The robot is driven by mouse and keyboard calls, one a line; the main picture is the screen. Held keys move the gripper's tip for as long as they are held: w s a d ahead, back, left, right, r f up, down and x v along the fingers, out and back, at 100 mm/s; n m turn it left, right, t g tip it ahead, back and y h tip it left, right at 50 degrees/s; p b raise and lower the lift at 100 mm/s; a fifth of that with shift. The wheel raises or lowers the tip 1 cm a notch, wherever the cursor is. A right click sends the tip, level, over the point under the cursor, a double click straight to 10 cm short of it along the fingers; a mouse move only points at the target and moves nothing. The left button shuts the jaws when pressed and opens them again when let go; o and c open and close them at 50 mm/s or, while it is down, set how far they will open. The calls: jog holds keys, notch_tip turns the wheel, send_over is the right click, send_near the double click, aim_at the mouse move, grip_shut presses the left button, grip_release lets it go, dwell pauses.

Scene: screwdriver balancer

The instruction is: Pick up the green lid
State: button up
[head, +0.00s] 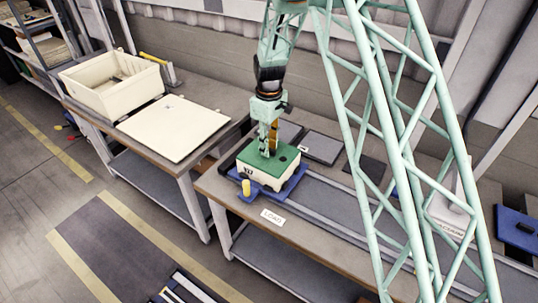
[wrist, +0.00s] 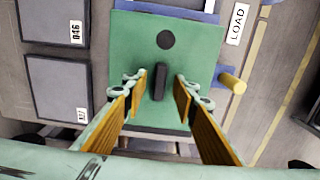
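The green lid (head: 268,158) lies on top of a white box (head: 259,179) in a blue holder (head: 270,196) on the bench. In the wrist view the lid (wrist: 205,52) is a green rectangle with a dark round spot and a black upright handle (wrist: 162,82). My gripper (head: 266,148) points down just over the lid. In the wrist view its two fingers (wrist: 161,90) stand apart on either side of the handle, with gaps on both sides. The gripper is open and holds nothing.
A cream bin (head: 112,85) and a cream flat panel (head: 175,127) are on the left bench. Dark flat plates (wrist: 57,85) lie beside the lid. A yellow peg (wrist: 232,83) sticks out by the holder, near a LOAD label (wrist: 238,24).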

jog(key=shift+c, duration=0.6)
grip_shut()
jog(key=shift+w+r, duration=0.1)
jog(key=shift+r, duration=0.05)
jog(key=shift+r, duration=1.55)
jog(key=s+d, duration=0.3)
jog(key=s, duration=0.4)
jog(key=s+d+r+b, duration=0.1)
jog(key=s+d, duration=0.2)
jog(key=s, duration=0.4)
jog(key=shift+s+d+r, duration=0.2)
jog(key=shift+s+r, duration=0.1)
jog(key=shift+s, duration=0.1)
